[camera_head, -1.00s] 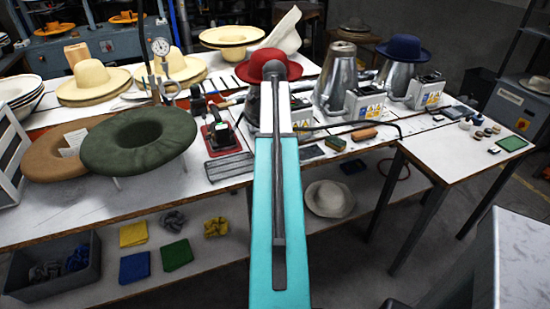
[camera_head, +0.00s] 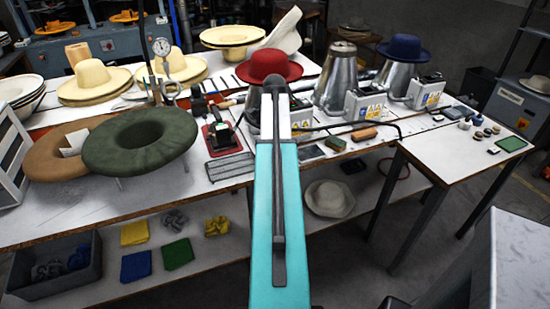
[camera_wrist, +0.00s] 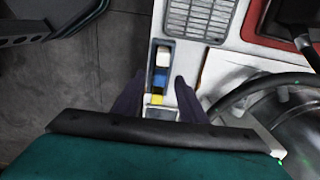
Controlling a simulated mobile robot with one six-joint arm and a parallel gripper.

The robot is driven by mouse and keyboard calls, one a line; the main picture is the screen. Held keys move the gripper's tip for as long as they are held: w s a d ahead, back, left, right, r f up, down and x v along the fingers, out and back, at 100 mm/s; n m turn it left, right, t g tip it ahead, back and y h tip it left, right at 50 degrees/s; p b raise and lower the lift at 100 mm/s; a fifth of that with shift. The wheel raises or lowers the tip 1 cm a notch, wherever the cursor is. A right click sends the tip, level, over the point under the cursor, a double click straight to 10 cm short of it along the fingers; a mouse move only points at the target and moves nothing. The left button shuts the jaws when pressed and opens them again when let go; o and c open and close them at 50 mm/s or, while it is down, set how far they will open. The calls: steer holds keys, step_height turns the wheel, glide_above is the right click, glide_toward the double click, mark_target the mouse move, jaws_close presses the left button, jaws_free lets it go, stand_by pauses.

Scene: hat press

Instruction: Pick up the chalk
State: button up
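In the wrist view, a narrow dark holder with small blocks lies on the white tabletop near its edge. A white block (camera_wrist: 163,57), a blue block (camera_wrist: 160,79) and a yellow block (camera_wrist: 155,99) sit in a row; they look like chalk. My gripper (camera_wrist: 158,80) is open. Its two dark fingers stand either side of the row, with the blue block between the tips. I cannot tell whether they touch anything or how high they are. In the head view my arm hides the gripper and this spot.
A metal grille (camera_head: 230,166) and a red-based device (camera_head: 220,136) stand close by. A black cable (camera_wrist: 245,90) loops on the right in the wrist view.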

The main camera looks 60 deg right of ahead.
steer(key=shift+f, duration=1.45)
jaws_close()
